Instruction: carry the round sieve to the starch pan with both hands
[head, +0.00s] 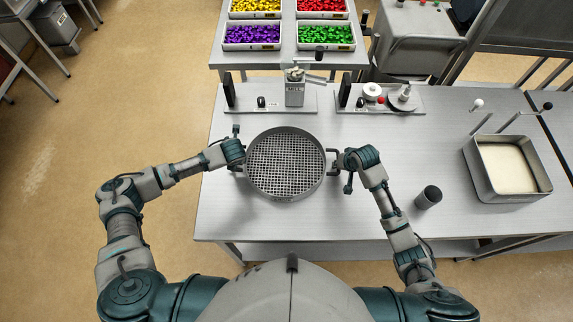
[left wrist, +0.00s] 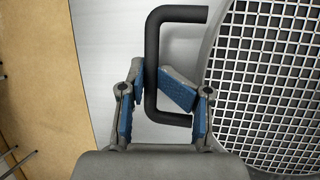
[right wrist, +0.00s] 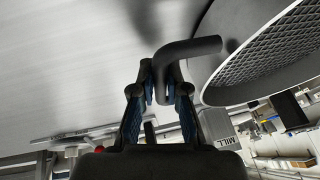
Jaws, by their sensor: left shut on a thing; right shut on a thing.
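The round sieve (head: 286,163) is a grey ring with a square mesh and a dark handle on each side. My right gripper (head: 342,162) is shut on the right handle, which also shows in the right wrist view (right wrist: 190,48). The starch pan (head: 507,168), a square grey tray filled with pale powder, stands at the right.
A dark cylinder (head: 428,197) stands on the table between the sieve and the pan. A mill (head: 295,88) and a tool plate (head: 380,98) line the back edge. Bins of coloured pieces (head: 252,36) stand beyond.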

